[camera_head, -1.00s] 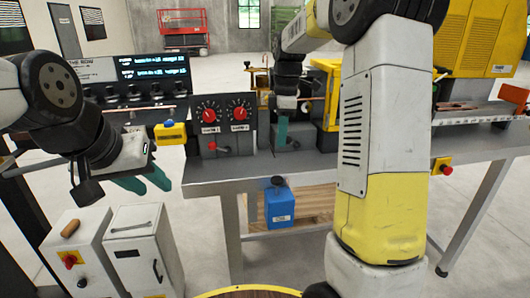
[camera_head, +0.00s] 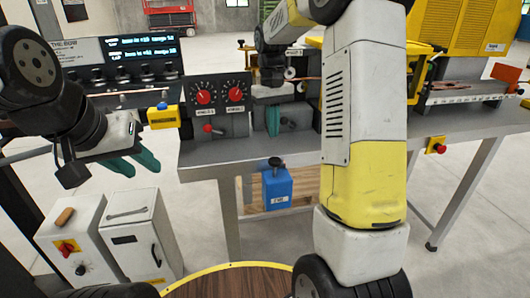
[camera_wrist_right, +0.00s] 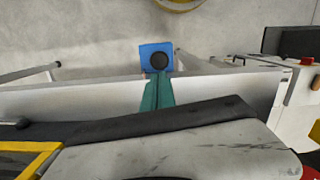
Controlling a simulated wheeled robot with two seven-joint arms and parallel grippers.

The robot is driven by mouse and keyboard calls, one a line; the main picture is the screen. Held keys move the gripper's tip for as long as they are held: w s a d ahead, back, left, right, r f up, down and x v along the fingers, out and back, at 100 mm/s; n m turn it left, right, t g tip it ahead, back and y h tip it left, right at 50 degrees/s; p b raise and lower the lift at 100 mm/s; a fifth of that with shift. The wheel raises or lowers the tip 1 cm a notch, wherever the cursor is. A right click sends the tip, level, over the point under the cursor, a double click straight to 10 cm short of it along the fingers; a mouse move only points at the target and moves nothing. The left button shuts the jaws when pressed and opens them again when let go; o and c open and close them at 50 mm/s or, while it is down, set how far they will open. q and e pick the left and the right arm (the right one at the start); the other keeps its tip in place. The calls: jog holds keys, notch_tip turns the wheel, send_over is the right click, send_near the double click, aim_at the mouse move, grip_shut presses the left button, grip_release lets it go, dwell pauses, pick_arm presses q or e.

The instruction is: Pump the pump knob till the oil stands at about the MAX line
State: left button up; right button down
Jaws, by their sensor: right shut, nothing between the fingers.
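The pump appears to be a blue box (camera_head: 277,190) below the bench's front edge, with a black knob (camera_head: 276,163) on top. In the right wrist view the blue box (camera_wrist_right: 150,50) and its round black knob (camera_wrist_right: 159,62) lie just beyond the fingertips. My right gripper (camera_head: 273,120) has its teal fingers together and empty, above the bench top and apart from the knob. In the wrist view its fingers (camera_wrist_right: 157,90) point toward the box. My left gripper (camera_head: 138,164) is open and empty at the left. I cannot make out oil or a MAX line.
A white cabinet (camera_head: 140,240) stands at lower left. Floor between cabinet and bench is clear.

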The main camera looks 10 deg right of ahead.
aim_at(274, 158)
jog(key=shift+s+d+f, duration=0.1)
jog(key=shift+s+f, duration=0.1)
jog(key=shift+f, duration=1.55)
jog(key=shift+s+f, duration=0.15)
jog(key=shift+f, duration=1.6)
jog(key=shift+f, duration=1.4)
jog(key=w, duration=0.2)
jog(key=w+r, duration=0.1)
jog(key=shift+a, duration=0.3)
notch_tip(274, 158, up, 8)
jog(key=shift+w, duration=0.4)
